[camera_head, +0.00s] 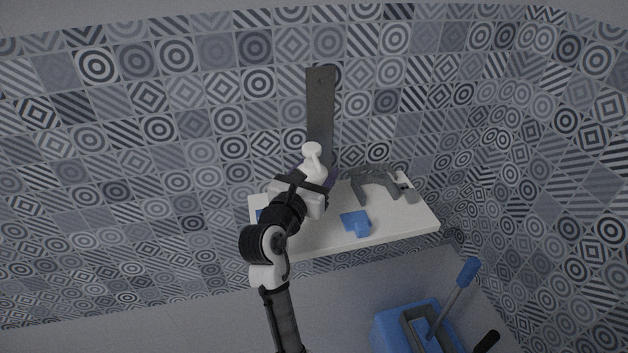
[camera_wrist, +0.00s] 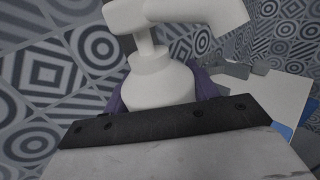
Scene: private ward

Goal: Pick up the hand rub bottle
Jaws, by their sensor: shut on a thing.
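The hand rub bottle (camera_wrist: 160,80) has a white pump head and white shoulder, seen close in the wrist view. In the head view its white top (camera_head: 312,152) shows just beyond my gripper (camera_head: 305,190). My gripper is shut on the bottle; in the wrist view the dark edge of my gripper (camera_wrist: 165,121) lies across its lower part. Purple parts show at both sides of the bottle. The bottle's lower body is hidden by my gripper. I cannot tell whether its base touches the shelf.
A white shelf (camera_head: 400,222) lies below my gripper, with a blue block-like thing (camera_head: 356,223) and a grey bracket-like thing (camera_head: 372,178) on it. A tall grey panel (camera_head: 320,110) stands behind. A blue bucket-like thing (camera_head: 385,330) with a blue-ended handle (camera_head: 467,272) is at lower right.

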